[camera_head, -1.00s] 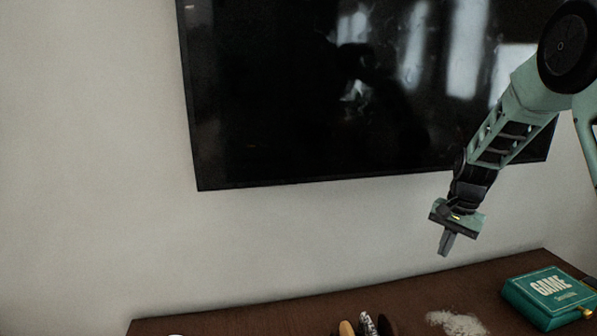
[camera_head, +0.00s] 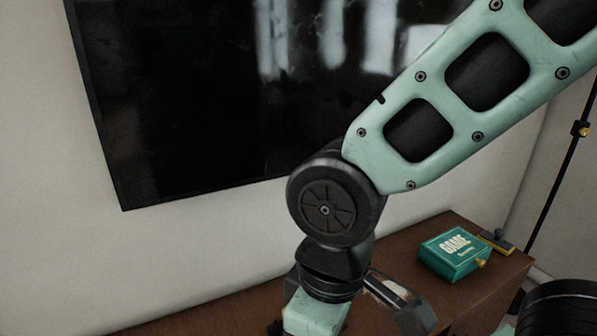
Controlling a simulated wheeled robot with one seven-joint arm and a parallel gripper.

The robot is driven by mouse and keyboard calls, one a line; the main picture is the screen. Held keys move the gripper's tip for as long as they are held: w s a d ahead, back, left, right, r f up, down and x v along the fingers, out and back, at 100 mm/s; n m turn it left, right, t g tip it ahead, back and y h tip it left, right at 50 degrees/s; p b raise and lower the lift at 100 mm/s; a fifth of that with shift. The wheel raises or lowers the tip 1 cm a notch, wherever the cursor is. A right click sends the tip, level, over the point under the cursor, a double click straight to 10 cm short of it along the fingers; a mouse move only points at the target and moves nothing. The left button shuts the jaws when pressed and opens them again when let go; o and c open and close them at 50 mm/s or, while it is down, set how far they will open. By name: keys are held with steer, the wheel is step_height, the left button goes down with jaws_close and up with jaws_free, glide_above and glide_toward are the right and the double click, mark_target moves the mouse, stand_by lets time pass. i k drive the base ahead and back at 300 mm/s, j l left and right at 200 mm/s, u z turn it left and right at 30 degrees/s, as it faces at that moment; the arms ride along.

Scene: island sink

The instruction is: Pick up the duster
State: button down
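A small flat dark and yellow object (camera_head: 496,241) lies at the right end of the brown tabletop, just behind the game box. It may be the duster, but it is too small and partly hidden to be sure. My gripper (camera_head: 316,314) hangs over the front part of the tabletop, to the left of the box and well apart from that object.
A teal game box (camera_head: 452,255) lies on the brown tabletop (camera_head: 480,297). A large dark screen (camera_head: 170,110) hangs on the wall behind. A thin black pole (camera_head: 556,185) stands at right.

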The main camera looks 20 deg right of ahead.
mark_target(505, 248)
steer(key=z, duration=1.85)
